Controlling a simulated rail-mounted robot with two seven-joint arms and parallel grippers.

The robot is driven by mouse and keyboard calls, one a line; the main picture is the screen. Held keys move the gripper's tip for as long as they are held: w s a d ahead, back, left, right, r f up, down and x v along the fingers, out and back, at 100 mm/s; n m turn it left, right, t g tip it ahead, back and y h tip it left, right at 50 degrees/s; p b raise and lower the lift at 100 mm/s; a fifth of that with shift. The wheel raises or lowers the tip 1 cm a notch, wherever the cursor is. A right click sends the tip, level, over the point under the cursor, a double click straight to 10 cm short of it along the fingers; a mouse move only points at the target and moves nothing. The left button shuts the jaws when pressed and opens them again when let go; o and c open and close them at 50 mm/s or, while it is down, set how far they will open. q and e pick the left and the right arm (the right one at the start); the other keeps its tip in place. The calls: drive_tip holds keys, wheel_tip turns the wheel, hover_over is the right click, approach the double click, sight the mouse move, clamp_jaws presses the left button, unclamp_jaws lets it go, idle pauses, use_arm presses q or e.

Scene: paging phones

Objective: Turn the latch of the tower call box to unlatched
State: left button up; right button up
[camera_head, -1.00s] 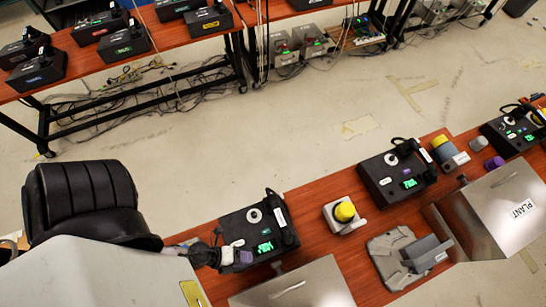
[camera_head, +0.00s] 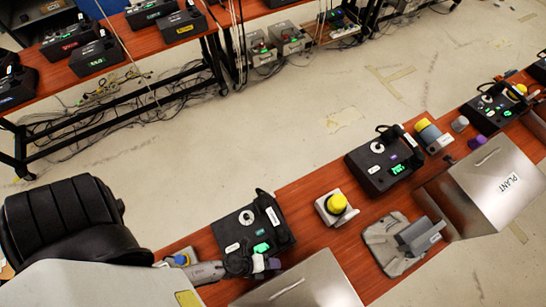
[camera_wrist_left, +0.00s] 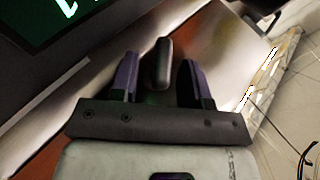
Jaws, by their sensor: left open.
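A brushed-metal box (camera_head: 305,284) with a slim handle on top stands at the bottom of the head view; no name on it shows, so I cannot tell whether it is the tower call box. My left gripper (camera_head: 265,265) is at its far left corner, beside a black phone (camera_head: 252,232). In the left wrist view, the left gripper (camera_wrist_left: 157,78) is open, with purple fingers on either side of a rounded grey bar (camera_wrist_left: 163,62), possibly the latch. Contact cannot be told. The metal surface (camera_wrist_left: 225,45) lies behind it. My right gripper is not in view.
Another metal box, labelled PLANT (camera_head: 490,190), stands to the right. A yellow button on a pale base (camera_head: 335,207), a grey cradle (camera_head: 403,243) and more black phones (camera_head: 384,160) share the red-brown table.

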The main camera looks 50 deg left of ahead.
use_arm(q)
drive_tip(key=shift+w+d+f, duration=0.3)
drive_tip(key=shift+w+f, duration=0.05)
clamp_jaws()
idle(0.3)
